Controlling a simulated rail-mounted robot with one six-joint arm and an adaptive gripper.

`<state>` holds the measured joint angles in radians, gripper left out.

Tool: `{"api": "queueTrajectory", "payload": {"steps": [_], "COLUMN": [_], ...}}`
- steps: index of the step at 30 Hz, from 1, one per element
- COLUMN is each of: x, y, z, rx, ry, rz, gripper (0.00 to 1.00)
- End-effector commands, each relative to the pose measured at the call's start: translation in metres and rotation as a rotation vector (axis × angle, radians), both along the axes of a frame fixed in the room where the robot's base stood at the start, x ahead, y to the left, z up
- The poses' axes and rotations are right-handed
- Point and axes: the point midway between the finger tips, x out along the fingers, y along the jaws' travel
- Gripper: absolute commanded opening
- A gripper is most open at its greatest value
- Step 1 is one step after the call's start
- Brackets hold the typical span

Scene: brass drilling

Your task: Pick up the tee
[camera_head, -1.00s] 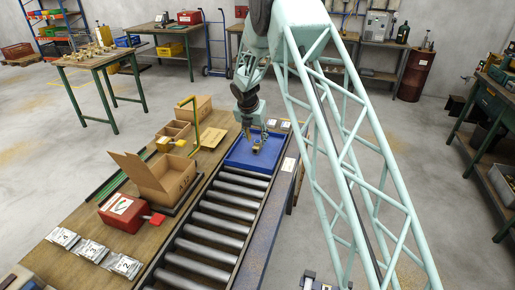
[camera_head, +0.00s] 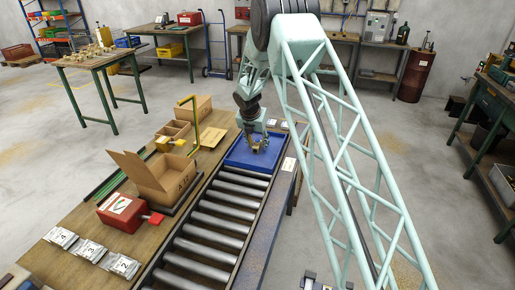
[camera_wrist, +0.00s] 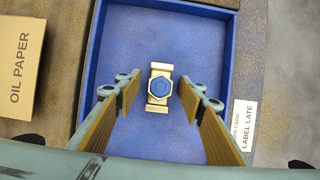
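The tee is a brass-coloured fitting (camera_wrist: 160,87) with a blue hexagonal top. In the wrist view it lies in the blue tray (camera_wrist: 207,18), near the middle of the picture. My gripper (camera_wrist: 160,97) is open, with an ochre-padded finger on each side of the picture and visible gaps to the tee on both sides. In the head view my gripper (camera_head: 257,145) points down over the blue tray (camera_head: 238,160) at the far end of the roller conveyor. The tee is hard to tell from my fingers there. How high the fingertips are above it I cannot tell.
The tray's raised blue walls surround the tee. A brown oil paper stack (camera_wrist: 20,65) lies left of the tray and a white label card (camera_wrist: 242,125) right of it. An open cardboard box (camera_head: 160,180) and a yellow-green post (camera_head: 194,125) stand left of the conveyor.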

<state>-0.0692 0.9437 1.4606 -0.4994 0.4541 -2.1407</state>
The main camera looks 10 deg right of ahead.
Motion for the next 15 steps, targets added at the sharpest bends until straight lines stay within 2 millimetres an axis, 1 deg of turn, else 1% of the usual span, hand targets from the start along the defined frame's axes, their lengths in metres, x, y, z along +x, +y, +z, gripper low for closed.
{"api": "queueTrajectory", "payload": {"steps": [15], "x": [0.0003], "y": [0.0001], "z": [0.0006], "rx": [0.0], "ry": [-0.001], "rz": [0.0], "gripper": [0.36]}}
